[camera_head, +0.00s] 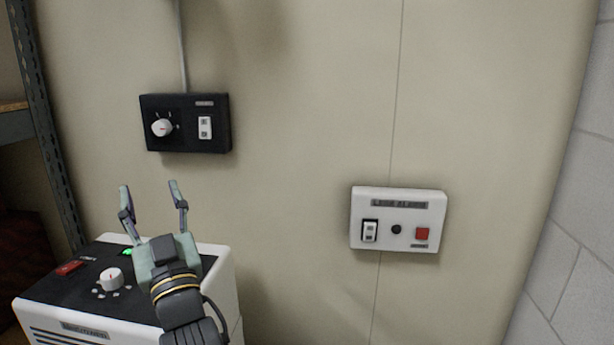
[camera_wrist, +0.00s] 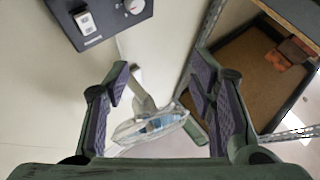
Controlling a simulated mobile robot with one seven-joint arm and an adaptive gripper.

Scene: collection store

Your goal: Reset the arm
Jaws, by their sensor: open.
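My gripper (camera_head: 153,196) is open, with its two fingers apart and nothing between them. In the head view it is in front of the beige wall, over the back of a white and black machine (camera_head: 228,290) and below a black wall box (camera_head: 186,140). In the wrist view my gripper (camera_wrist: 160,95) shows both padded fingers, with a clear plastic bag-like item (camera_wrist: 148,128) seen beyond them, apart from the fingertips. My arm covers part of the machine's top.
The black box has a white knob and a rocker switch. A white alarm panel (camera_head: 398,219) with a switch and a red button is on the wall at right. A metal shelf upright (camera_head: 42,120) stands at left. The wall between the boxes is clear.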

